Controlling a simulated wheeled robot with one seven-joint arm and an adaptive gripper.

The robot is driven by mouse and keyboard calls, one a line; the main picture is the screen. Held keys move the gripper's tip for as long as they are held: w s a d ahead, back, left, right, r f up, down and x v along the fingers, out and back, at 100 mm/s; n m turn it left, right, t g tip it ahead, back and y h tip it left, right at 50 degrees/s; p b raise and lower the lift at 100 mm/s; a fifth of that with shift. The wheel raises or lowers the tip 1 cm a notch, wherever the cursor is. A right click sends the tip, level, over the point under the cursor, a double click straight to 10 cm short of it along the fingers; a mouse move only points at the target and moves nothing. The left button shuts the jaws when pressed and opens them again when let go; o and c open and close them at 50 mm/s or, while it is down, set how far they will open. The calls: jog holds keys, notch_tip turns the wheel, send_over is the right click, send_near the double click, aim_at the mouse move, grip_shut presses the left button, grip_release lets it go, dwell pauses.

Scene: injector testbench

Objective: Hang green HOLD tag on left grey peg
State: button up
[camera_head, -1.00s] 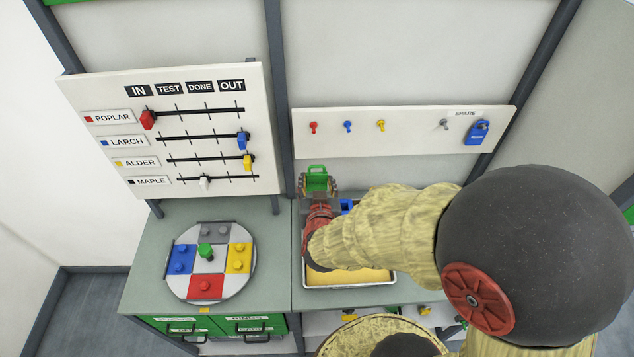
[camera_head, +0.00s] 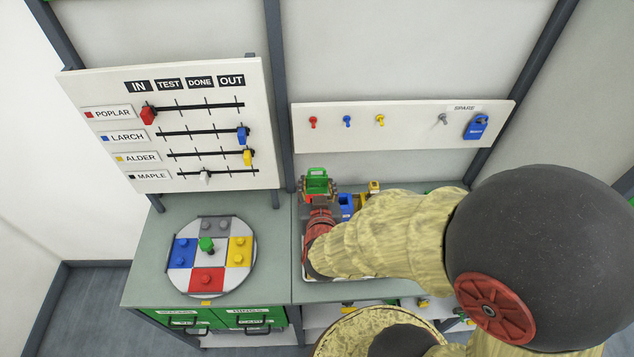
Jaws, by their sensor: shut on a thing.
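The green HOLD tag (camera_head: 317,182) is in the jaws of my gripper (camera_head: 318,193), which is shut on it. The tag is in front of the wall below the left end of the peg board, apart from the pegs. My wrist and forearm hide part of the bench below.
The white peg board (camera_head: 400,140) also has bare red (camera_head: 313,122), blue (camera_head: 347,121) and yellow (camera_head: 380,120) pegs. A slider board (camera_head: 225,110) stands left. A round coloured turntable (camera_head: 212,290) is on the bench. Blue and yellow items (camera_head: 349,204) sit right of my gripper.

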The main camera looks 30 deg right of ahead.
jog(key=shift+s+a+p, duration=0.15)
jog(key=shift+s+a, duration=0.05)
jog(key=shift+s, duration=0.3)
jog(key=shift+s+a+p, duration=0.15)
jog(key=shift+s+a, duration=0.05)
jog(key=shift+s, duration=0.3)
jog(key=shift+a, duration=0.1)
